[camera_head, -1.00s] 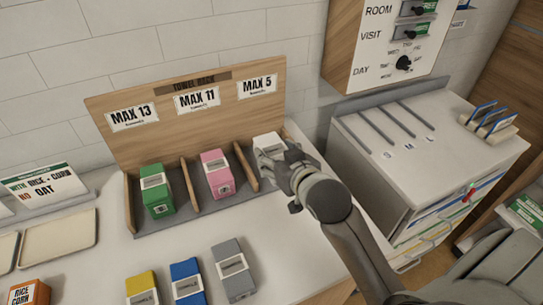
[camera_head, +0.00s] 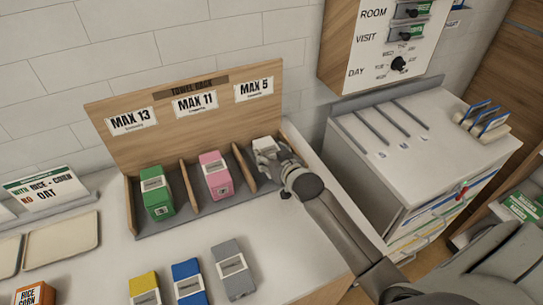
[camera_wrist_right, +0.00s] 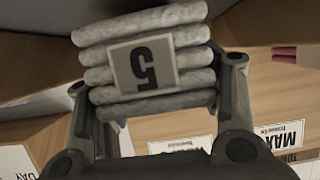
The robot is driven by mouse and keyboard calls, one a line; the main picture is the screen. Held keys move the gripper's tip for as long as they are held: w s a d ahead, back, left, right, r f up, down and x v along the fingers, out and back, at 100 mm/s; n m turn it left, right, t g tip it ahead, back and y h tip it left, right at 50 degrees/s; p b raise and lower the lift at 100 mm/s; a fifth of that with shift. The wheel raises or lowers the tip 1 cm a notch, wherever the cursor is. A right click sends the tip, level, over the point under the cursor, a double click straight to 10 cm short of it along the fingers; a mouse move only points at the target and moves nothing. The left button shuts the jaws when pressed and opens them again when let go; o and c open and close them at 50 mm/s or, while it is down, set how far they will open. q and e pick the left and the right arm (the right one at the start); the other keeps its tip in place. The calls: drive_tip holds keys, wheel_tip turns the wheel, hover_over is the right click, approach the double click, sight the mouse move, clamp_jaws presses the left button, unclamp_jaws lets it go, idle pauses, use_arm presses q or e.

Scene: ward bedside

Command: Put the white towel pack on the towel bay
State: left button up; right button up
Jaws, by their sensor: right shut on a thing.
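The white towel pack (camera_head: 264,144) is in the right-hand compartment of the wooden towel rack (camera_head: 150,92), under the MAX 5 label (camera_head: 254,88). My right gripper (camera_head: 277,156) is shut on it and hides most of it in the head view. In the right wrist view the pack (camera_wrist_right: 190,39) shows as stacked folds with a tag reading 5, between the two fingers (camera_wrist_right: 158,110). I cannot tell whether the pack touches the rack floor. A green pack (camera_head: 156,192) stands in the left compartment and a pink pack (camera_head: 216,176) in the middle one. My left gripper is not in view.
Yellow (camera_head: 144,289), blue (camera_head: 188,282) and grey (camera_head: 233,271) packs stand on the table in front of the rack. A grey-white cabinet (camera_head: 410,150) stands to the right. Wooden dividers (camera_head: 189,186) separate the compartments. Trays (camera_head: 62,243) lie at the left.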

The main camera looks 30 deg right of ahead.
drive_tip(key=shift+f, duration=0.5)
drive_tip(key=shift+f, duration=0.2)
drive_tip(key=o, duration=1.1)
drive_tip(key=shift+o, duration=0.2)
